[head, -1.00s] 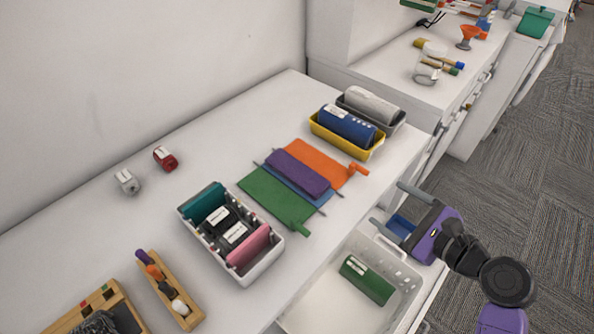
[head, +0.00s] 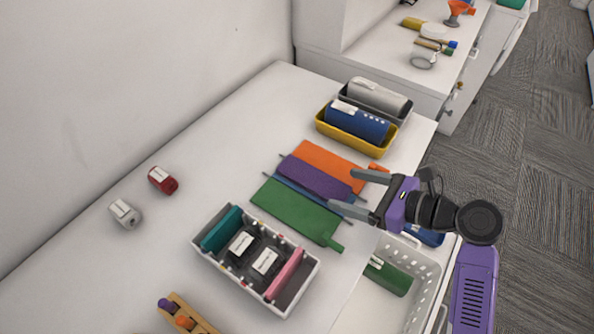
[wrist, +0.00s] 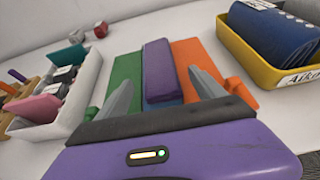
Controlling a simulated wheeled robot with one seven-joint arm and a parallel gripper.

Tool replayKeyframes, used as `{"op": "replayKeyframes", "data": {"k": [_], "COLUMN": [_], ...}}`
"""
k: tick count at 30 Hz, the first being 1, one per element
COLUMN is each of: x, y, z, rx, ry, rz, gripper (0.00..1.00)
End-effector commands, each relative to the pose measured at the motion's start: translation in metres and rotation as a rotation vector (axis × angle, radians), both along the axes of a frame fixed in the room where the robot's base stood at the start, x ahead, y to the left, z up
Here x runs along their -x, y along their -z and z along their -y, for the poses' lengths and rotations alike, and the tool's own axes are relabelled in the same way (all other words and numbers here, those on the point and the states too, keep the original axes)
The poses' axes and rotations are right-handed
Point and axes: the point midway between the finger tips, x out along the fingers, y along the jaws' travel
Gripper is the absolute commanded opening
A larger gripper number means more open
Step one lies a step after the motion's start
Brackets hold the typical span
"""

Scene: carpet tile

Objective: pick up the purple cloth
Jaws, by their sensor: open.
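The purple cloth (head: 315,177) lies folded flat on the white counter, on top of a blue cloth (head: 300,196), between a green cloth (head: 296,212) and an orange cloth (head: 330,163). In the wrist view the purple cloth (wrist: 159,70) stands straight ahead, between the two fingers. My gripper (head: 352,192) is open and empty. In the head view its fingertips are just right of the purple cloth's near end. The wrist view also shows my gripper (wrist: 163,85), with the fingers apart and the cloth beyond them.
A white divided box (head: 210,262) stands left of the cloths. A yellow tray (head: 340,143) with a blue roll (head: 358,122) stands behind right. An open drawer with a white basket (head: 425,285) is below the counter's front edge. Red (head: 162,180) and white (head: 124,213) small items sit at the left.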

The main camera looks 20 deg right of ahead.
Motion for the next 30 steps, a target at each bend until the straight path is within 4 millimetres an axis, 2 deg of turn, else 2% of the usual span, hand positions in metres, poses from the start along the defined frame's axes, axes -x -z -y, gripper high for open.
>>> {"op": "replayKeyframes", "data": {"k": [11, 21, 30], "x": [-0.021, -0.055, -0.060], "y": [0.010, 0.024, 0.027], "z": [-0.016, -0.040, -0.043], "rx": [-0.001, -0.001, 0.001], "ry": [-0.001, -0.002, 0.000], "rz": [-0.002, -0.002, -0.001], "gripper": [0.79, 0.79, 0.79]}}
